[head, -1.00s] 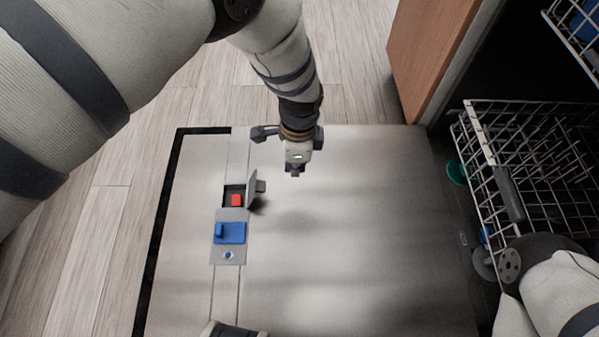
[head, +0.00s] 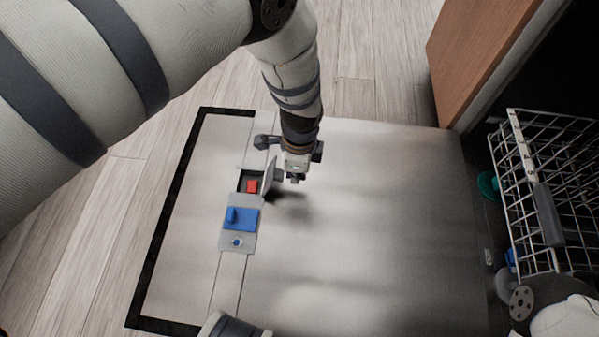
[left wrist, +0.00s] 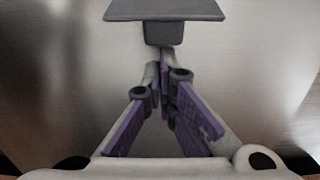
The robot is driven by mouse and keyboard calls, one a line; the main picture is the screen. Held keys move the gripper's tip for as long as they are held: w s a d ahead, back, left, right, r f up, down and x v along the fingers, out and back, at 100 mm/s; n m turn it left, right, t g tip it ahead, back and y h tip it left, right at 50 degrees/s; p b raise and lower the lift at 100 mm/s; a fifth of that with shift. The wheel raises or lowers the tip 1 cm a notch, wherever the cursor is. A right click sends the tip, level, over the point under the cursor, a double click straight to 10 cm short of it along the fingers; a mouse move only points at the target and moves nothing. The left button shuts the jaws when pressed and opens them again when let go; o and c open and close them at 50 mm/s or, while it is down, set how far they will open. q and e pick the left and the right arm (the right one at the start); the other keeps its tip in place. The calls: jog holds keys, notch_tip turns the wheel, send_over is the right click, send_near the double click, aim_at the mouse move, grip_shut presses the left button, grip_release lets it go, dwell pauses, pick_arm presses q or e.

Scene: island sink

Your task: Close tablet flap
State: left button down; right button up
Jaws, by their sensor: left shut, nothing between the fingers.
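The tablet flap (head: 268,178) is a thin grey plate standing raised at the right edge of the tablet compartment (head: 243,181) in the door's dispenser. A dark grey block on it faces right. A red tablet (head: 252,187) lies in the open compartment. My left gripper (head: 296,179) is shut and empty, just right of the flap, on the side of the block. In the left wrist view the flap (left wrist: 165,10) and its block lie just ahead of the closed fingertips (left wrist: 163,62); I cannot tell whether they touch. My right gripper is not in view.
The dishwasher door (head: 380,230) lies open and flat, its surface mostly clear. Beside the compartment sits a blue slider (head: 240,219). A wire rack (head: 540,190) is at the right, near a wooden panel (head: 480,55). My right arm is at lower right.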

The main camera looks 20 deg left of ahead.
pick_arm(q)
jog(key=shift+a+r+h+p, duration=0.2)
jog(key=shift+r+h+p, duration=0.15)
jog(key=shift+h+p, duration=0.1)
